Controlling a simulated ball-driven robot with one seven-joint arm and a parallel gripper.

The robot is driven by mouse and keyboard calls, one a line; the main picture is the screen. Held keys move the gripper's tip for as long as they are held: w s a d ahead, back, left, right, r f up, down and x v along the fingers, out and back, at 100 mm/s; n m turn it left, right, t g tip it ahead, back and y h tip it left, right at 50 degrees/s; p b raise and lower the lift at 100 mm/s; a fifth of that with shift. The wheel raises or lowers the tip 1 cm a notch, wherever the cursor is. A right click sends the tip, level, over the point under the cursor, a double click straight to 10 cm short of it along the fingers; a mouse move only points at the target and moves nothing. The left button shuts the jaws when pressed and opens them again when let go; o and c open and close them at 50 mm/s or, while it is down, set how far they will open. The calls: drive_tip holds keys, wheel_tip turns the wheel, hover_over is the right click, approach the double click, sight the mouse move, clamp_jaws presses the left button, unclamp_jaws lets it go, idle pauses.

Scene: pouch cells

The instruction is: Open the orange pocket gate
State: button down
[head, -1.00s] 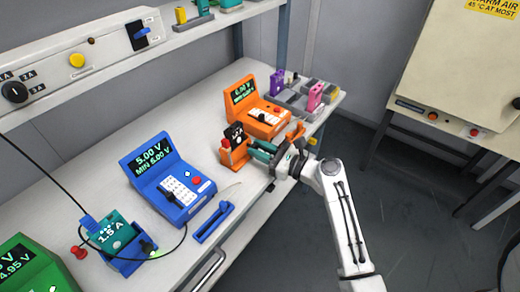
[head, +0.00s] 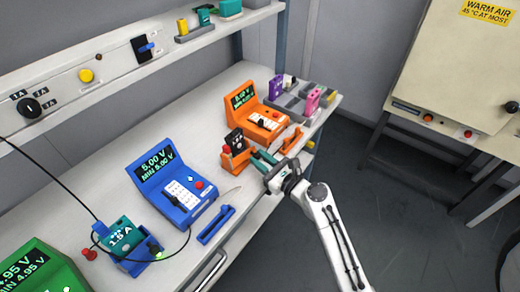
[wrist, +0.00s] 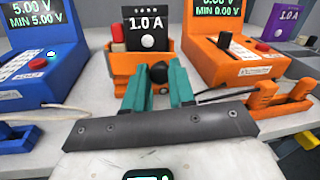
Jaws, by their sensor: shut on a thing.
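The orange pocket (head: 234,165) stands on the bench near its front edge, with a black cell marked 1.0 A (head: 236,141) upright in it. In the wrist view the orange pocket (wrist: 122,63) and the black cell (wrist: 147,33) are straight ahead. My gripper (head: 260,159) reaches in low from the right, at the pocket's front. Its teal fingers (wrist: 158,80) are on either side of a round black knob (wrist: 158,72) in front of the pocket, and it is shut on that knob. The gate panel itself cannot be made out apart from the pocket's front.
An orange meter (head: 262,118) stands behind right, a blue meter (head: 180,190) left. An orange lever piece (head: 291,140) and a blue one (head: 215,225) lie near the bench edge. A grey tray (head: 290,100) with cells is at the far end. A cable lies beside the gripper.

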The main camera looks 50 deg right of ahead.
drive_tip(key=shift+s+a+r+m+g+h+p, duration=0.1)
drive_tip(key=shift+s+a+m+g+h+p, duration=0.3)
drive_tip(key=shift+h, duration=0.5)
drive_tip(key=shift+s+a+f+m+g+h+p, duration=0.15)
drive_tip(key=shift+a+m+h+p, duration=0.3)
drive_tip(key=shift+h, duration=0.45)
drive_tip(key=shift+s+a+r+m+g+h+p, duration=0.15)
drive_tip(key=shift+s+a+m+h+p, duration=0.1)
drive_tip(key=shift+m+h+p, duration=0.5)
drive_tip(key=shift+s+a+m+g+h, duration=0.2)
drive_tip(key=shift+a+m+g+h, duration=0.4)
drive_tip(key=shift+h, duration=0.55)
drive_tip(key=shift+s+a+m+g+h, duration=0.1)
drive_tip(key=shift+a+m+g+h, duration=0.45)
drive_tip(key=shift+h, duration=0.35)
drive_tip(key=shift+s+a+m+g+h, duration=0.1)
drive_tip(key=shift+a+m+g+h, duration=0.4)
drive_tip(key=shift+h, duration=0.4)
drive_tip(key=shift+a+m+g+h+b, duration=0.75)
drive_tip(key=shift+m+g+h+b, duration=0.2)
drive_tip(key=shift+g+h, duration=0.2)
drive_tip(key=c, duration=0.9)
unclamp_jaws()
drive_tip(key=shift+c, duration=0.2)
